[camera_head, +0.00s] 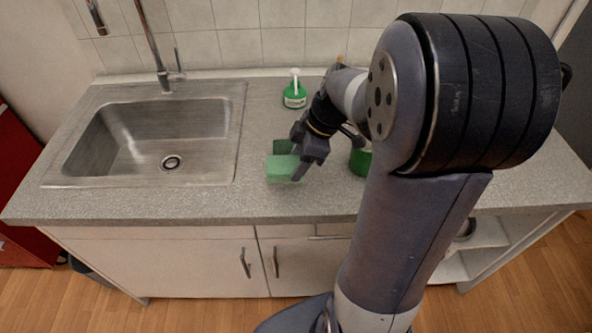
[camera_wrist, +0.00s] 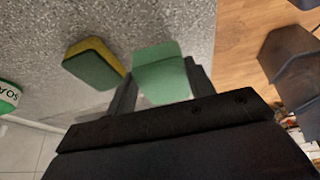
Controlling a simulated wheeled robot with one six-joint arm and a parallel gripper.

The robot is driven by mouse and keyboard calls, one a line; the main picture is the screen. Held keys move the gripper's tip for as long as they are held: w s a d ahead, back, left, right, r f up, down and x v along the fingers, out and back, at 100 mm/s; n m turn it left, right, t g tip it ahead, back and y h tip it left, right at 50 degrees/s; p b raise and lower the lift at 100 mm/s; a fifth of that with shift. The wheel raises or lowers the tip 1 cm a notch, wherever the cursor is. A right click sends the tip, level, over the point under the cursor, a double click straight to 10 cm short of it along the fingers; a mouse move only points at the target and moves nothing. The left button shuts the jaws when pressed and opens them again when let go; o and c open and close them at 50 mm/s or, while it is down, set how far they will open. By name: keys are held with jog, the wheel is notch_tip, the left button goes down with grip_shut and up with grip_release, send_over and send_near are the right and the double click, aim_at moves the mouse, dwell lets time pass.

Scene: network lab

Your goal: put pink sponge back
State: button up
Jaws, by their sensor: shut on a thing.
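No pink sponge shows in either view. My gripper (camera_head: 301,166) is low over the counter, right of the sink. Its fingers are shut on a light green block (camera_wrist: 160,72), which also shows in the head view (camera_head: 281,168). A dark green and yellow sponge (camera_wrist: 95,65) lies on the counter beside the block, apart from my fingers. In the head view a dark green piece (camera_head: 284,147) behind the block appears to be this sponge. I cannot tell whether the block touches the counter.
A steel sink (camera_head: 150,135) with a tap (camera_head: 165,70) is at the left. A green soap bottle (camera_head: 294,92) stands near the back wall. A green container (camera_head: 360,161) is partly hidden by my arm. The grey counter (camera_head: 200,203) is clear along its front edge.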

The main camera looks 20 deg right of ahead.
jog(key=shift+f, duration=2.1)
jog(key=shift+f, duration=0.1)
jog(key=o, duration=1)
jog(key=shift+r, duration=0.25)
jog(key=v, duration=1.1)
jog(key=shift+s+d+r, duration=0.1)
jog(key=shift+r, duration=0.3)
